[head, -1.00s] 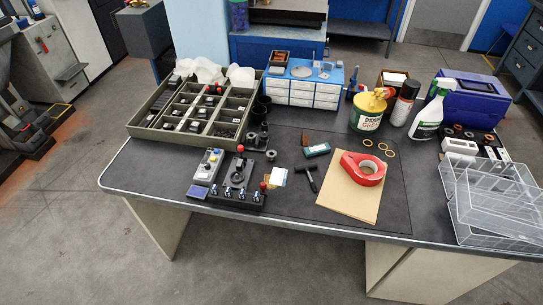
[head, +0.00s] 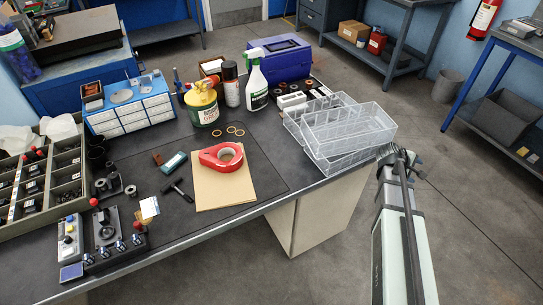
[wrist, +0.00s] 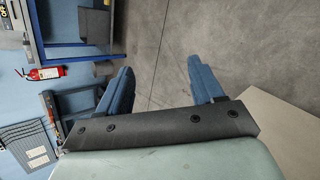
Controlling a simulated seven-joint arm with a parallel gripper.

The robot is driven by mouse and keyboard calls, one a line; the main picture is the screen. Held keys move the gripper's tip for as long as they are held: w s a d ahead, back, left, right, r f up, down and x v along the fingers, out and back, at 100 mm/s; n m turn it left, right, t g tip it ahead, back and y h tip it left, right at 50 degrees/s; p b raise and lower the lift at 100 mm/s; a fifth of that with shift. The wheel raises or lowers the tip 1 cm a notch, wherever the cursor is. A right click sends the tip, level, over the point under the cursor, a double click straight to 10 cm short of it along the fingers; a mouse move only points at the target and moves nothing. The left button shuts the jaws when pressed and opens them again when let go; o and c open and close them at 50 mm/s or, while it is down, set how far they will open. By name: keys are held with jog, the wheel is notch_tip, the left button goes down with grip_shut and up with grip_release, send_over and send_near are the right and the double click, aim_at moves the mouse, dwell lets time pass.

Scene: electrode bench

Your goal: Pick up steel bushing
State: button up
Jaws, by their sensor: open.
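A small grey ring-shaped part (head: 130,190), which looks like the steel bushing, lies on the dark bench mat in the head view, left of the black hammer (head: 178,188). Darker cylindrical parts (head: 101,186) stand close to its left. Which of these is steel is hard to tell at this size. My gripper (wrist: 160,68) shows in the wrist view with its two blue fingers spread wide and nothing between them. It points at bare floor. In the head view my arm is at the right, off the bench's right end and far from the ring.
Clear plastic trays (head: 345,125) stand at the bench's right end, nearest my arm. A control box (head: 113,238) is at the front left.

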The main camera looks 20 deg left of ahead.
jog(key=w+r+n+t+h, duration=0.15)
jog(key=w+r, duration=0.35)
jog(key=r, duration=0.6)
jog(key=w+r+n+t+h, duration=0.1)
jog(key=w+r+n+t, duration=0.2)
jog(key=r, duration=0.7)
jog(key=w+a+r+t, duration=0.1)
jog(key=w+a+r, duration=0.3)
jog(key=a+r, duration=0.45)
jog(key=s+a+f+n+g+y, duration=0.1)
jog(key=a+f+y, duration=0.25)
jog(key=a, duration=0.95)
jog(key=s+a+f+n+g+y, duration=0.15)
jog(key=a+f, duration=0.25)
jog(key=a, duration=1)
jog(key=n+g+y, duration=0.6)
jog(key=n+g, duration=0.1)
jog(key=g, duration=0.1)
send_over(130, 188)
jog(key=s+d, duration=0.1)
notch_tip(130, 188, down, 5)
notch_tip(130, 188, down, 7)
jog(key=shift+d+r, duration=0.15)
jog(key=shift+w+a+f, duration=0.1)
jog(key=shift+w+f, duration=0.05)
jog(key=shift+f, duration=1.25)
jog(key=shift+w+a+f, duration=0.1)
jog(key=shift+w+f, duration=0.05)
jog(key=shift+f, duration=1.25)
